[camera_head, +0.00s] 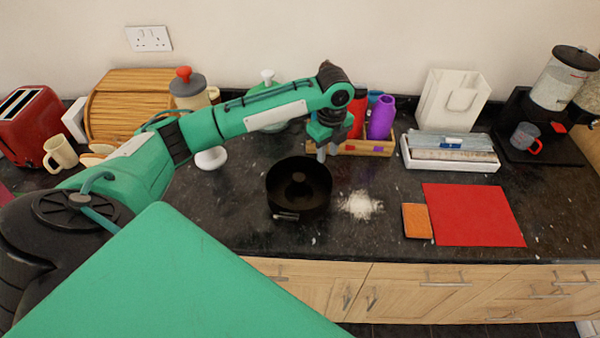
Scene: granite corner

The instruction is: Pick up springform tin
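The springform tin (299,207) is a black round pan with a raised knob-like centre and a latch low on its front left side. It stands upright on the dark granite worktop. My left gripper (324,153) points down just behind and above the tin's far right rim, apparently apart from it. Nothing shows held in it, but its fingers are too small and overlapped to tell how far apart they are. My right gripper is not in view.
White powder (360,205) lies right of the tin. An orange sponge (416,220) and a red mat (473,214) lie further right. A wooden tray (368,149) with bottles and a white tray (450,163) stand behind. A red toaster (35,125) stands far left.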

